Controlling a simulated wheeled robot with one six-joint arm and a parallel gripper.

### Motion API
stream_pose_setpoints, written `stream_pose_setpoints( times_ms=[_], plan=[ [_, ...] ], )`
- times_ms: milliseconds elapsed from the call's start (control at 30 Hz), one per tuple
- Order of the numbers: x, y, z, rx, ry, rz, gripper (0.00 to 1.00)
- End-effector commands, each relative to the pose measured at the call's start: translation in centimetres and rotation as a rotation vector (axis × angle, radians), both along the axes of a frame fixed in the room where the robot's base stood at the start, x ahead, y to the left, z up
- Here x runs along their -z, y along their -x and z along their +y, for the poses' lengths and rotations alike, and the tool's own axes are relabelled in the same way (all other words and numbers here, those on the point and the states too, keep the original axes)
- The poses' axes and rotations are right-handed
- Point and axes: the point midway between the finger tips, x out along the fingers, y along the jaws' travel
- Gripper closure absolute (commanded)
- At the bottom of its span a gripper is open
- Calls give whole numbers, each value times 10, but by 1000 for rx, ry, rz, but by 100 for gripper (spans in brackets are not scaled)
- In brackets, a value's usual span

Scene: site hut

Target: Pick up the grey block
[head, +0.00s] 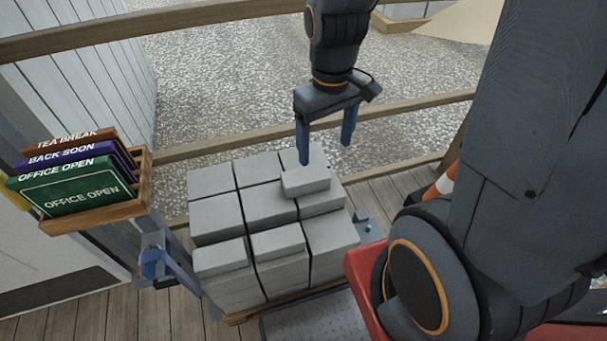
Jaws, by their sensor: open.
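A small grey block (308,183) lies on top of the stack of grey blocks (217,217), towards its back right. My gripper (326,151) points down above the back right of the stack, with its two blue fingers spread apart and nothing between them. The left fingertip appears just behind or above the grey block's back edge; I cannot tell whether it touches. The right finger shows farther back, beyond the block's right end. Two similar blocks (277,242) sit at the stack's front edge.
The stack stands on a wooden pallet (240,318) on a plank deck. At left is a wooden rack (142,190) of signs, with a blue-handled clamp (152,262) below. Wooden rails (225,142) run behind. An orange and white cone (441,186) stands at right.

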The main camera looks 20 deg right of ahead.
Motion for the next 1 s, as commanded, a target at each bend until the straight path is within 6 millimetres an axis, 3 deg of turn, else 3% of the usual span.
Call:
stream_pose_setpoints(
  times_ms=[300, 500, 700, 1000],
  plan=[
    [87, -83, 0, -636, 0, 6, 23],
    [151, -118, -1, -1008, 0, 4, 23],
    [195, -133, -1, -1243, 2, 1, 23],
    [223, -137, -1, -1317, 2, 1, 23]
  ],
)
